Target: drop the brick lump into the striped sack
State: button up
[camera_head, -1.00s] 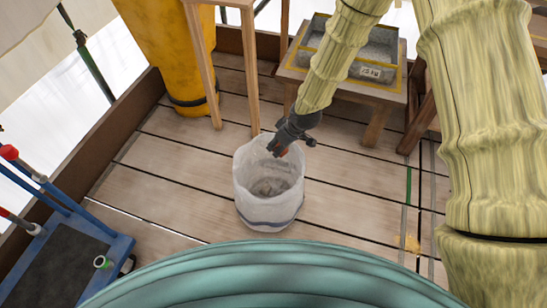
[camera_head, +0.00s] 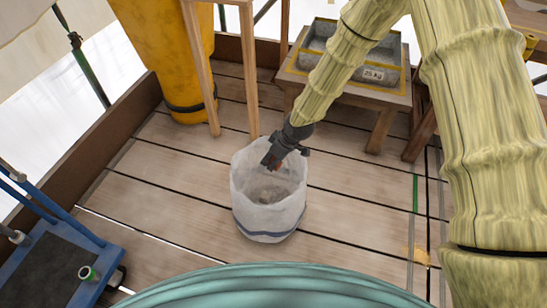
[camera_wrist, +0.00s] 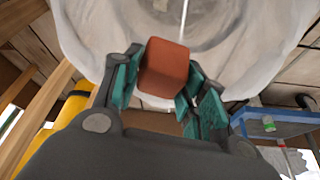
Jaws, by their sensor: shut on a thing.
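The brick lump (camera_wrist: 164,69) is a reddish-brown block held between the green-padded fingers of my gripper (camera_wrist: 160,88) in the wrist view. In the head view my gripper (camera_head: 272,163) is over the far part of the sack's open mouth, and only a little of the brick shows there. The striped sack (camera_head: 268,222) is white with a dark blue band near its base. It stands upright and open on the plank floor, with grey contents inside. In the wrist view the sack (camera_wrist: 245,60) opens beyond the brick.
A wooden stand (camera_head: 249,75) rises just behind the sack. A yellow chute (camera_head: 175,60) is at the back left, and a blue trolley (camera_head: 95,262) at the front left. A wooden table (camera_head: 370,92) with a grey tray is behind.

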jog(key=shift+f+b, duration=0.7)
jog(key=shift+f, duration=0.45)
jog(key=o, duration=1.2)
jog(key=shift+o, duration=0.2)
jog(key=shift+r, duration=0.1)
jog(key=v, duration=1.1)
jog(key=shift+d+r, duration=0.25)
jog(key=shift+r, duration=0.1)
jog(key=shift+s, duration=0.15)
